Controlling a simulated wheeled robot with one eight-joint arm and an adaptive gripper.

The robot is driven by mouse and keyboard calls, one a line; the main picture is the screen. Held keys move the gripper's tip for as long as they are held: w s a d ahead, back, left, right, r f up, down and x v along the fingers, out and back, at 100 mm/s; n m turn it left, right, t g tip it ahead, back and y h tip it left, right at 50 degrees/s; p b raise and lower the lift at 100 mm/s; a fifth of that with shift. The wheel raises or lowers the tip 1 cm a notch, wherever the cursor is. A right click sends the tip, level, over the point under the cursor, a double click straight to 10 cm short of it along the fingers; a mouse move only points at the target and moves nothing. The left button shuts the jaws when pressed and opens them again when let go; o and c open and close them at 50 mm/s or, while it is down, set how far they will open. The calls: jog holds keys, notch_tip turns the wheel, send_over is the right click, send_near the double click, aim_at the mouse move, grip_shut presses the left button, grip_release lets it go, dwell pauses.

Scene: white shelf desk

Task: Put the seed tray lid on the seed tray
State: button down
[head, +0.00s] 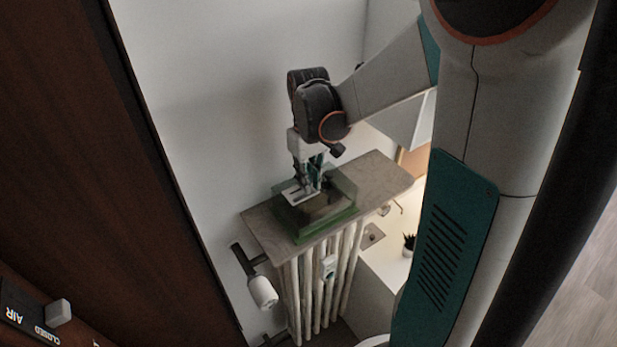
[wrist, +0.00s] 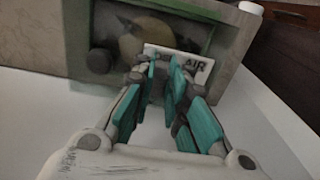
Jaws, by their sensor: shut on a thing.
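The green seed tray (head: 328,227) sits on a grey-brown board above a white radiator in the head view. The see-through seed tray lid (head: 343,189) is over it. I cannot tell whether the lid's rim touches the tray evenly all round. My gripper (head: 312,187) points down at the lid's top and is shut on the lid. The fingers hide part of the plate and the exact grip.
The board (head: 385,172) has free room to the right of the tray. A white wall stands behind. A radiator valve (head: 262,291) juts out at lower left. A small potted plant (head: 409,243) stands on a white surface at right. A dark brown panel (head: 90,170) fills the left.

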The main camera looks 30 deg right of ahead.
jog(key=shift+f, duration=0.25)
jog(key=c, duration=1.5)
grip_release()
notch_tip(320, 180, up, 12)
